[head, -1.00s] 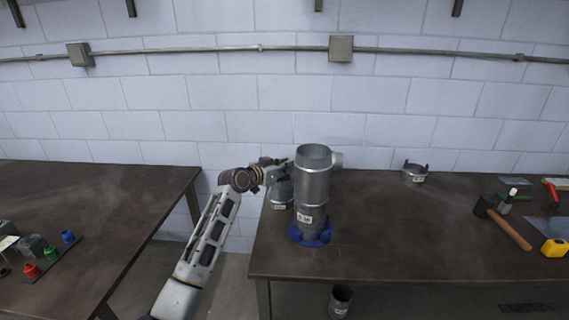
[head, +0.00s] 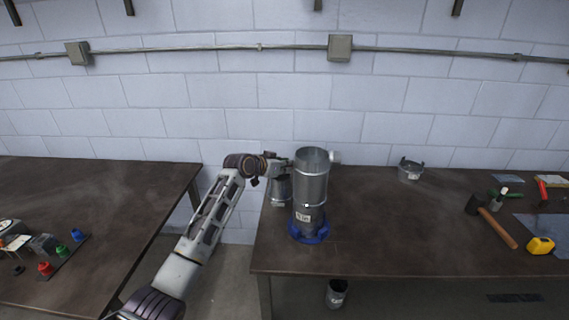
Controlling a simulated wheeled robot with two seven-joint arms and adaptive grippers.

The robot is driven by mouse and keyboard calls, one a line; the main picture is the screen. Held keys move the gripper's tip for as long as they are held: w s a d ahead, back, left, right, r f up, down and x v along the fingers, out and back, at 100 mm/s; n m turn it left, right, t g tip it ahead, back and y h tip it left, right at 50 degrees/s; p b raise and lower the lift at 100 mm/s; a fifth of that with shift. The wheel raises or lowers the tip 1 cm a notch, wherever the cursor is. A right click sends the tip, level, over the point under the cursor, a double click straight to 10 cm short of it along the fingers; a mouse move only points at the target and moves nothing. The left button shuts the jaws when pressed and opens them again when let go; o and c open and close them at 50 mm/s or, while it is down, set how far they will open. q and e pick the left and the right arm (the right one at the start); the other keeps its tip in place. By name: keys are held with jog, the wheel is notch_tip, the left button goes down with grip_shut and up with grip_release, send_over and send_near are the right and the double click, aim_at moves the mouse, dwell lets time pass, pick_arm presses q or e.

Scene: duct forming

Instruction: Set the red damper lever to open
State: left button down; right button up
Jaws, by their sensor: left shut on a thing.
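A tall grey metal duct (head: 311,180) stands upright in a blue ring base (head: 309,229) near the left end of the right bench, with a short side outlet near its top right. My left gripper (head: 286,164) is at the duct's upper left side, shut on a small part there. Its fingers hide that part, and I cannot make out a red damper lever. My right gripper is not in view.
A shorter metal piece (head: 281,190) stands behind the duct, below my gripper. The right bench (head: 400,235) is clear in the middle. A collar (head: 410,170), a hammer (head: 497,228) and a yellow tape measure (head: 540,245) lie right. Coloured caps (head: 62,251) sit on the left table.

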pick_arm(q)
jog(key=shift+w+d+r+g+y+p, duration=0.15)
jog(key=shift+r+g+y+p, duration=0.25)
jog(key=shift+p, duration=0.35)
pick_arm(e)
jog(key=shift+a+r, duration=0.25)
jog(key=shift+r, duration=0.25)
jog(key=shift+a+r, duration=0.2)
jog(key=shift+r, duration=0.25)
pick_arm(q)
jog(key=shift+g, duration=0.3)
jog(key=shift+w, duration=0.1)
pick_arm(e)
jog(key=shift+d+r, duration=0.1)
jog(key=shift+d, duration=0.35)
pick_arm(q)
jog(key=c, duration=1.8)
grip_release()
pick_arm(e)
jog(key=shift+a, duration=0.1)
